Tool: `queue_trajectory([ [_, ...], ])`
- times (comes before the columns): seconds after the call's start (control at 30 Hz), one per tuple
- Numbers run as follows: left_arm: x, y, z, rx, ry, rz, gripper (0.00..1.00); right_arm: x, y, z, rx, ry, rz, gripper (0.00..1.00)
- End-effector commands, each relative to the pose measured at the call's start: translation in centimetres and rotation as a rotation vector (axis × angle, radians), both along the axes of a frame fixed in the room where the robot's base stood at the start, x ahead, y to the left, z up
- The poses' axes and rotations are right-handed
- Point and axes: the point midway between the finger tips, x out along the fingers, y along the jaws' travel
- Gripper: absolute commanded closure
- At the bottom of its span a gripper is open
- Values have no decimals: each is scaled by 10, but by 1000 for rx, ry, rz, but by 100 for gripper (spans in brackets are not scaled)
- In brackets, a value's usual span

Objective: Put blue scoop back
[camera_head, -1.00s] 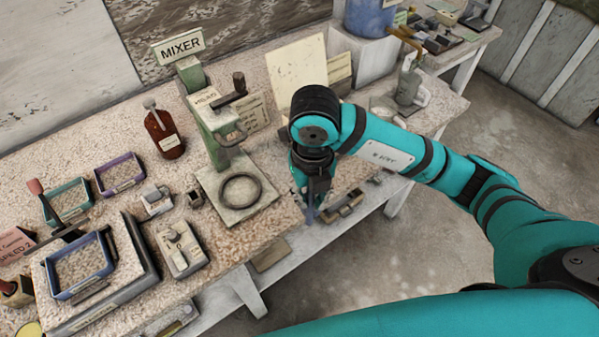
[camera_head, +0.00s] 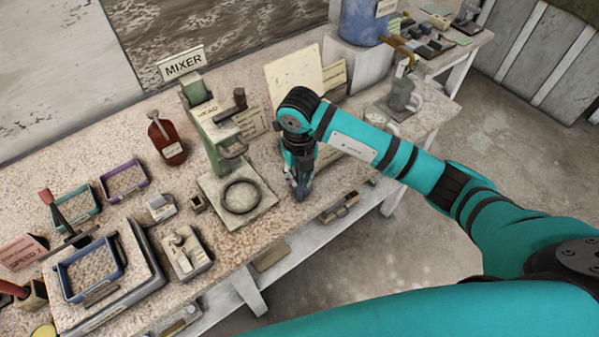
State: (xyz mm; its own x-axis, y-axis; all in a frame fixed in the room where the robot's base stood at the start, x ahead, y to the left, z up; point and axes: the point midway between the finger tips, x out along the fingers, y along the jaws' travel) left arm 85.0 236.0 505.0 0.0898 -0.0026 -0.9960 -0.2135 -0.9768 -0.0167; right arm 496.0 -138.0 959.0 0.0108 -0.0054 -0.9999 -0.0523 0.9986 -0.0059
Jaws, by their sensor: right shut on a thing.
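My right gripper (camera_head: 299,186) points down over the front edge of the bench, just right of the mixer's base. It is shut on a small blue thing (camera_head: 301,192), likely the blue scoop, of which only a sliver shows between the fingers. The rest of it is hidden by the gripper. My left gripper is not in view.
The green mixer (camera_head: 219,135) with a ring on its base plate stands left of my gripper.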

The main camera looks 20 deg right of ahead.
Motion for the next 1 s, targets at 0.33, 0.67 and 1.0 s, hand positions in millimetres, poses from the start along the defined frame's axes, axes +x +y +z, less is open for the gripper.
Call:
queue_trajectory([
  [0.33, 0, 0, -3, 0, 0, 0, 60, 0, 0, -3, 0, 1, 0, 68],
  [0.67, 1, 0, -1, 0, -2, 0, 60, 0, 0, -1, 0, 1, -1, 63],
  [1.0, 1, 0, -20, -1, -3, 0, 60, 1, 0, 49, 0, -7, 1, 63],
])
